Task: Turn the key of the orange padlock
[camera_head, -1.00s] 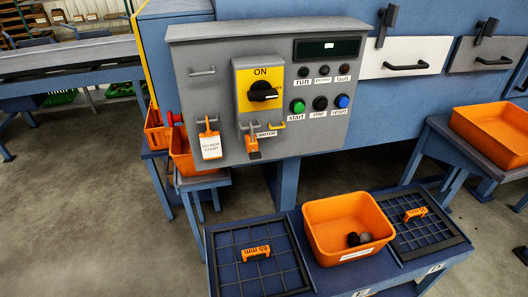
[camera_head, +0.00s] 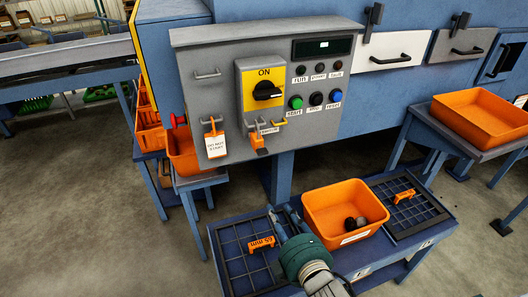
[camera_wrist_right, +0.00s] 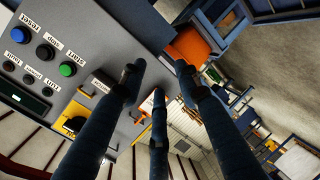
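The orange padlock (camera_head: 256,140) hangs low on the front of the grey control panel (camera_head: 225,90), below the yellow ON switch (camera_head: 266,88). A small dark part shows at its lower end; I cannot make out the key clearly. My right gripper (camera_head: 286,218) is below the panel, over the front table, well apart from the padlock. In the right wrist view its dark fingers (camera_wrist_right: 158,78) are spread with nothing between them, pointing towards the panel. I cannot pick out the padlock there. My left gripper is not in view.
A DO NOT START tag (camera_head: 215,145) hangs left of the padlock. On the front table are an orange bin (camera_head: 318,220) with dark lumps and two grid frames with orange handles. Another orange tray (camera_head: 485,138) stands right. The space before the panel looks free.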

